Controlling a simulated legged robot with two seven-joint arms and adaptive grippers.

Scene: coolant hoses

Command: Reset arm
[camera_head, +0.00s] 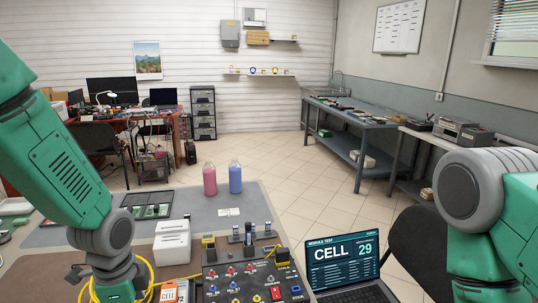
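My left arm, green with grey joints, comes in from the left, and its lower end hangs over the near left of the table. My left gripper is not visible. My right arm, green with a large grey joint, fills the right edge, and its gripper is out of view. A yellow cable or hose (150,272) loops around under the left arm's end. A red bottle (210,180) and a blue bottle (235,178) stand upright at the table's back.
A laptop (343,262) reading "CELL 29" stands right of the panel. A white box (172,240) and a tray with green boards (150,206) lie left of the bottles. Workbenches (357,118) line the right wall. The tiled floor (290,165) between is open.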

